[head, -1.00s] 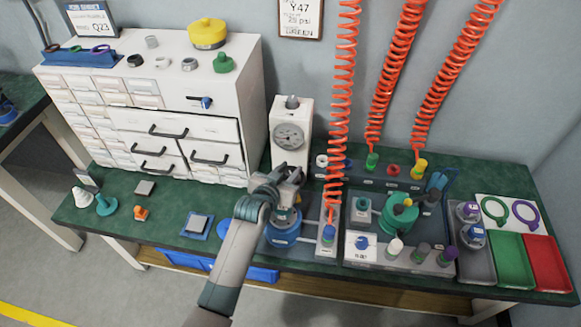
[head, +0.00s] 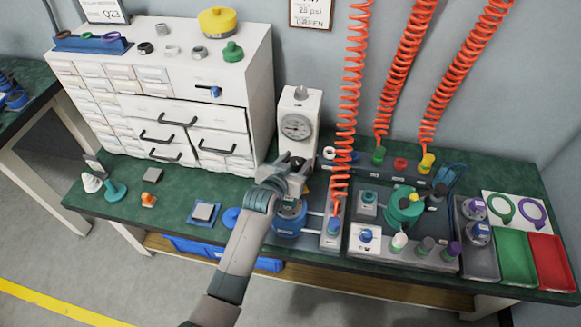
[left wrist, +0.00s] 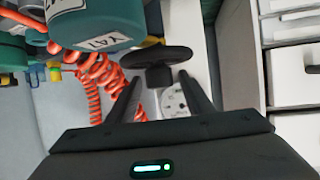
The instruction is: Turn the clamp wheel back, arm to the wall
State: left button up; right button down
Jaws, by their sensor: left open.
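The white test stand (head: 299,108) with a round dial gauge stands upright at the back of the green bench. My left gripper (head: 288,172) is in front of the stand, just above a blue round pot (head: 289,219). In the left wrist view, my left gripper (left wrist: 160,80) is open. The dark clamp wheel (left wrist: 157,55) lies just past its fingertips, with the hub between them; I cannot tell whether they touch. The gripper largely hides the wheel and the clamp arm in the head view. My right gripper is not in view.
A white drawer cabinet (head: 180,85) stands left of the stand. Orange coiled hoses (head: 349,90) hang to its right. A green vessel (head: 404,207), a green tray (head: 516,256) and a red tray (head: 552,262) lie further right. The bench front at left holds small parts.

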pick_arm(q)
jog(key=shift+s, duration=0.1)
jog(key=shift+s+a+r, duration=0.2)
jog(key=shift+s+a, duration=0.05)
jog(key=shift+s, duration=0.3)
jog(key=b+v, duration=0.1)
jog(key=v, duration=1.5)
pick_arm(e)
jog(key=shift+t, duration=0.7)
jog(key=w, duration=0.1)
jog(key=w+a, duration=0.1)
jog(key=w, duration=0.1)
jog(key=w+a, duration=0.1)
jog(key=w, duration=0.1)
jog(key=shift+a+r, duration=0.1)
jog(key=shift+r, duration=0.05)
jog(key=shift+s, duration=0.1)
